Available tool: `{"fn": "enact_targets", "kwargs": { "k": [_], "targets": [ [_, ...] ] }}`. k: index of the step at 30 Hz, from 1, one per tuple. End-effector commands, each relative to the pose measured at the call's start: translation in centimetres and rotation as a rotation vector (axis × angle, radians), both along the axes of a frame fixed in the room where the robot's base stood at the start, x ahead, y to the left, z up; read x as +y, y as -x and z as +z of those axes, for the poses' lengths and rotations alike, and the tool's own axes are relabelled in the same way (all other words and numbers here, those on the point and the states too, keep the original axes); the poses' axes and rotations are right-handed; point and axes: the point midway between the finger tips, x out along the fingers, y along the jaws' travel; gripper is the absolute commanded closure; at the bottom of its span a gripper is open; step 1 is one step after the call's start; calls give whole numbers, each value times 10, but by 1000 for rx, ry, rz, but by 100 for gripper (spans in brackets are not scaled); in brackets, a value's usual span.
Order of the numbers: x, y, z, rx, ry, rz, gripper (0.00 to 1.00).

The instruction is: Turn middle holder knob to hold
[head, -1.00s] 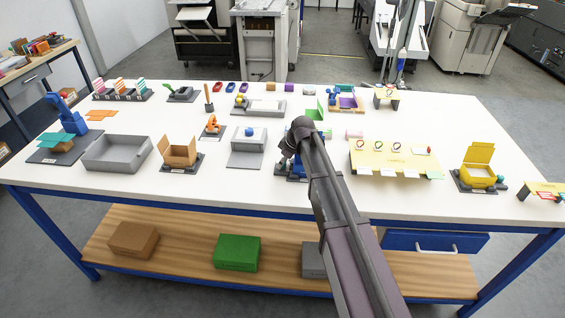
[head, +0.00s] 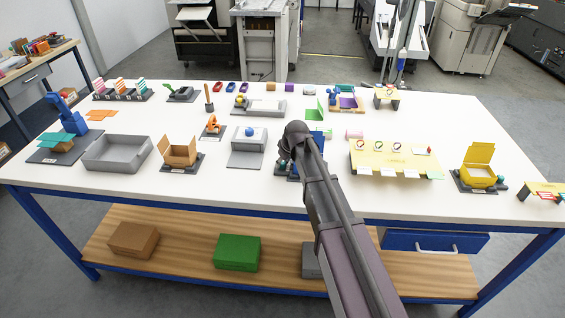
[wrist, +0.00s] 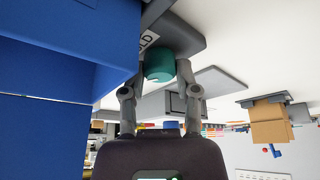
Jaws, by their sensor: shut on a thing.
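In the wrist view the teal round knob (wrist: 159,65) sits on the dark grey base of the middle holder. My gripper (wrist: 162,72) has one finger on each side of the knob and is shut on it. A white label (wrist: 147,41) beside the knob shows letters reading "OLD"; its start is hidden. The holder's blue body (wrist: 55,70) fills the left of this view. In the head view the holder (head: 293,171) stands at the table's front middle, mostly hidden behind my arm. The knob's pointing direction cannot be made out.
A grey stand with a blue ball (head: 248,147) is left of the holder. A yellow board (head: 395,160) with hooks and cards is to the right. An open cardboard box (head: 179,152) stands further left. Bare white tabletop (head: 230,185) lies in front.

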Motion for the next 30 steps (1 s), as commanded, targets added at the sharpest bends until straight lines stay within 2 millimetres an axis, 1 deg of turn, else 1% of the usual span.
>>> {"fn": "enact_targets", "kwargs": {
  "k": [30],
  "targets": [
    [2, 1, 0, 3, 2, -884, 100]
  ]
}}
